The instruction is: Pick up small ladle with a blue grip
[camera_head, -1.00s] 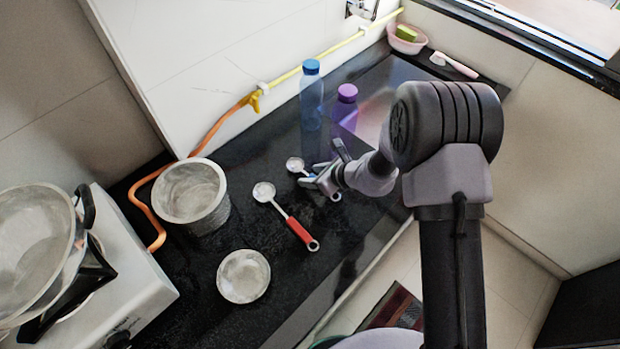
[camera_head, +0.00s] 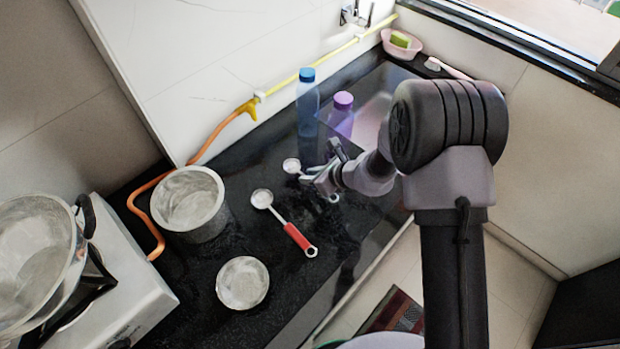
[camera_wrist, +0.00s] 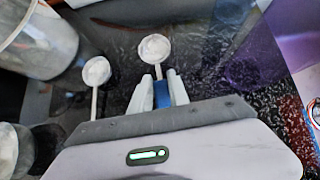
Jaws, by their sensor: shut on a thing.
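The small ladle with a blue grip shows in the wrist view: its round pale bowl (camera_wrist: 154,49) points away from me. Its blue grip (camera_wrist: 161,94) sits between the two fingers of my gripper (camera_wrist: 158,90), which is shut on it. In the head view the ladle's bowl (camera_head: 291,166) shows just left of my gripper (camera_head: 317,178), and most of its grip is hidden by the fingers. I cannot tell whether the ladle touches the counter.
A red-handled ladle (camera_head: 295,235) lies to the left on the black counter (camera_head: 330,240). A metal pot (camera_head: 190,205), a small bowl (camera_head: 243,283), a blue bottle (camera_head: 307,105) and a purple bottle (camera_head: 341,118) stand around. A gas stove (camera_head: 120,290) is far left.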

